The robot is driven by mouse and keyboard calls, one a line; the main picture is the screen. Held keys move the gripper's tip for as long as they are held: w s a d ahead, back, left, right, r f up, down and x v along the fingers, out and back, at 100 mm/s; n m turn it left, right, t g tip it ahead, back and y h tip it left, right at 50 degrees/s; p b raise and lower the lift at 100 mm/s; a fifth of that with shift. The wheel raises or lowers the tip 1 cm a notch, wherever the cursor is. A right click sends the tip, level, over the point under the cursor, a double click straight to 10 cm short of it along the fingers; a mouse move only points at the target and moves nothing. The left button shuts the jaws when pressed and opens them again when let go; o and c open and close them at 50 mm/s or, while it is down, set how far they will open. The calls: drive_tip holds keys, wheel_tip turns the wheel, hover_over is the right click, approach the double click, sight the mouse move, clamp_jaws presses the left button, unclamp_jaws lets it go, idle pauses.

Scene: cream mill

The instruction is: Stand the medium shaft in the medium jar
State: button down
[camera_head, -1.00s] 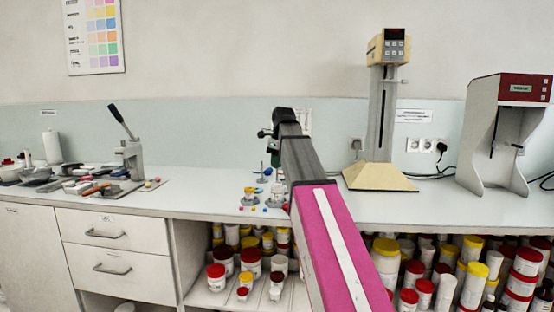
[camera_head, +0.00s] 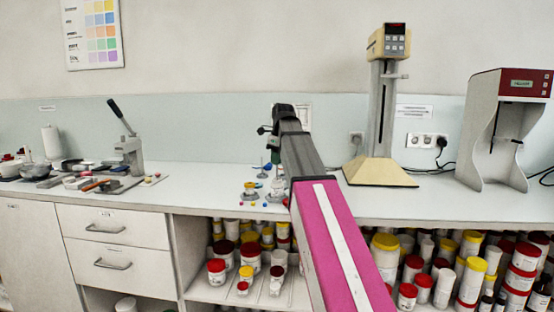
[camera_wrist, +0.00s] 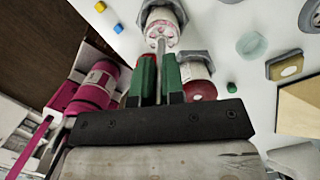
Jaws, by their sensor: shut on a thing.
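In the wrist view my gripper (camera_wrist: 160,78) has green fingers closed on a slim grey shaft (camera_wrist: 161,46). The shaft points away from the fingers toward a white jar (camera_wrist: 163,14) with a pinkish-white inside, seated in a grey holder. The shaft's far end overlaps the jar's mouth; I cannot tell how deep it is. A second jar with a red part (camera_wrist: 200,88) stands close to the right finger, partly hidden by it. In the head view my arm covers most of the gripper and the shaft.
A pale green disc (camera_wrist: 252,45) lies to the right. A cream-based stand (camera_head: 379,173) and a grey machine (camera_head: 497,130) stand on the bench to the right.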

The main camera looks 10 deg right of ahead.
sight(276, 178)
drive_tip(key=shift+f, duration=0.95)
idle(0.7)
drive_tip(key=shift+f, duration=2.5)
drive_tip(key=c, duration=0.6)
unclamp_jaws()
drive_tip(key=shift+r, duration=0.1)
drive_tip(key=shift+r, duration=3.45)
